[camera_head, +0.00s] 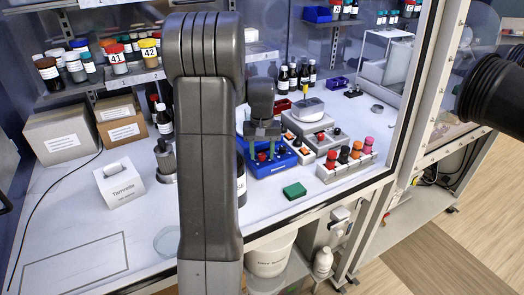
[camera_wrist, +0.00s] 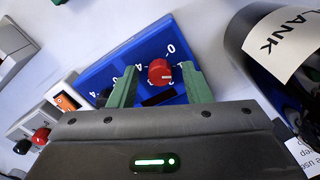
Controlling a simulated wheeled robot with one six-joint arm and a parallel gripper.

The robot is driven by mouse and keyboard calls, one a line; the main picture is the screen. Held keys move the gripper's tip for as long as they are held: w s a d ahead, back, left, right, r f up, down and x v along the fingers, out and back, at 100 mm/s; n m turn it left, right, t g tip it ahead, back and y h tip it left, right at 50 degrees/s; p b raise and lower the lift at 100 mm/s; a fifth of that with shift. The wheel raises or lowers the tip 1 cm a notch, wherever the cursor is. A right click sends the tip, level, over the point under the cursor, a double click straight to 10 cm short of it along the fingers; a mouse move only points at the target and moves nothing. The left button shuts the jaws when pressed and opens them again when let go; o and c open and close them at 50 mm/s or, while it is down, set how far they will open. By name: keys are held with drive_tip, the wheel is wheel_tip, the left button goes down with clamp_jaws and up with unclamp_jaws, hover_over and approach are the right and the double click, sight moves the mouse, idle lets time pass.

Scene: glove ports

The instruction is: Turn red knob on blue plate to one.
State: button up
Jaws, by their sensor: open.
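The red knob (camera_wrist: 159,71) sits on the blue plate (camera_wrist: 150,46) in the wrist view. White figures are printed around it, a 0 above it and a 4 to the left among them; some are hidden by my fingers. A small pale mark shows on the knob's lower right, too small to read its setting surely. My gripper (camera_wrist: 161,80) is open, with one green finger on each side of the knob and a gap to it. In the head view my gripper (camera_head: 262,134) is over the blue plate (camera_head: 283,164), where the knob is hard to make out.
A dark bottle with a white label (camera_wrist: 280,45) stands close on the right in the wrist view.

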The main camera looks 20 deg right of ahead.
sight(262, 154)
drive_tip(key=shift+r, duration=0.1)
wheel_tip(262, 154, up, 14)
drive_tip(key=b, duration=0.1)
drive_tip(key=shift+f, duration=0.2)
idle(0.4)
wheel_tip(262, 154, down, 14)
drive_tip(key=shift+r+p, duration=0.1)
drive_tip(key=shift+p, duration=0.4)
idle(0.3)
